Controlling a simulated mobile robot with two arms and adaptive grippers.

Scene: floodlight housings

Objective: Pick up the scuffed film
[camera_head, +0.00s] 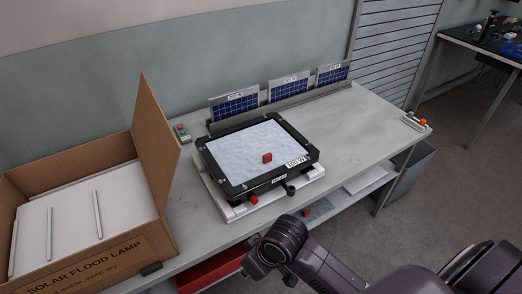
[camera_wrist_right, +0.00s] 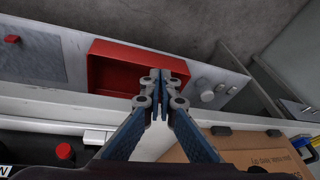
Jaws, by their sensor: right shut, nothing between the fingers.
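A cloudy, pale blue film (camera_head: 245,150) with a red tab (camera_head: 267,157) covers the face of the black floodlight housing (camera_head: 309,156) on the table. I cannot tell whether scuffs mark it. A grey sheet with a red tab lies on the lower shelf, in the right wrist view (camera_wrist_right: 30,65), partly out of frame. My right gripper (camera_wrist_right: 156,75) is shut and empty, its fingertips seen against the red bin. In the head view my right arm is near the table's front edge and the fingertips are hidden. My left gripper is not in view.
The red bin (camera_wrist_right: 115,68) is on the lower shelf, beneath the table edge (camera_wrist_right: 60,108). A cardboard box (camera_head: 100,255) with white panels stands at the left. Several small solar panels (camera_head: 236,105) line the table's back.

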